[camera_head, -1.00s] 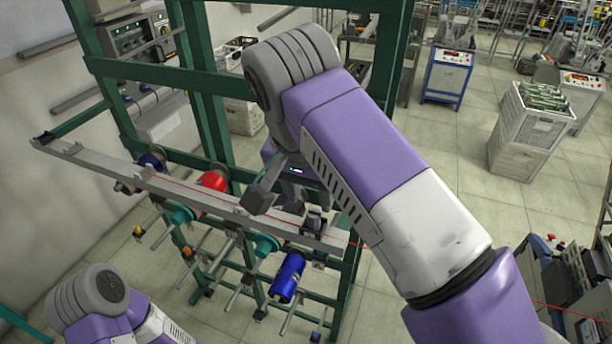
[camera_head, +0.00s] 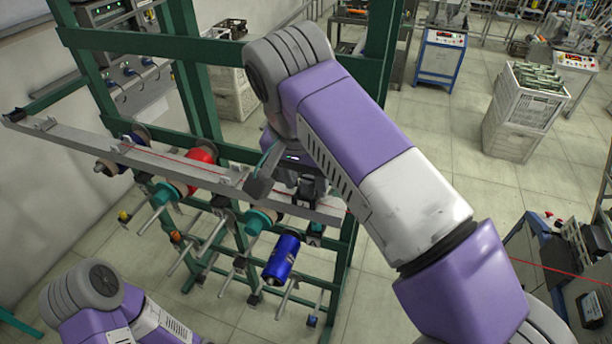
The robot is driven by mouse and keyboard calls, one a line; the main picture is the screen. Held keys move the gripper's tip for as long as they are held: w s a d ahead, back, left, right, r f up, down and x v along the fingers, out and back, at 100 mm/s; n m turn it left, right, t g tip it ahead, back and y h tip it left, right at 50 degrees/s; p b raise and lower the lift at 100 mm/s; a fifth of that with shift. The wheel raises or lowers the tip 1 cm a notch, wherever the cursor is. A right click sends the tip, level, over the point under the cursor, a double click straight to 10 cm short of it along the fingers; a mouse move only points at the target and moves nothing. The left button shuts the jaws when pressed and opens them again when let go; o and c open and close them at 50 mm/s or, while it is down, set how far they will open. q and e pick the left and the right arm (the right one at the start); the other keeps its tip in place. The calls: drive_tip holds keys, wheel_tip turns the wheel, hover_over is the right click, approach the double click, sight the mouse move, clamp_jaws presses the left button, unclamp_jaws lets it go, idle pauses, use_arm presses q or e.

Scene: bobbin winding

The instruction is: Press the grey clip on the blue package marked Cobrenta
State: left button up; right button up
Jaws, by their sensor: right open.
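The blue package (camera_head: 281,258) is a shiny blue cylinder on a peg of the green rack, below the long grey rail. Its lettering is too small to read. A small dark grey clip-like piece (camera_head: 305,194) stands on the rail above it, close by my right gripper; whether it is the package's clip I cannot tell. My right gripper (camera_head: 285,182) is open at the rail, above and apart from the blue package. My right forearm hides part of the gripper and rack. My left arm shows at the lower left, but its gripper is out of view.
The green rack (camera_head: 190,90) has several bare pegs and other packages, among them a red one (camera_head: 201,158) and a teal-ended one (camera_head: 261,221). The grey rail (camera_head: 75,138) crosses its front. A red thread runs along the rail and off to the right.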

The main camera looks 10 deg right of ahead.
drive_tip(key=shift+w, duration=0.1)
clamp_jaws()
wheel_tip(320, 180, up, 5)
drive_tip(key=p, duration=0.4)
drive_tip(key=shift+f, duration=0.25)
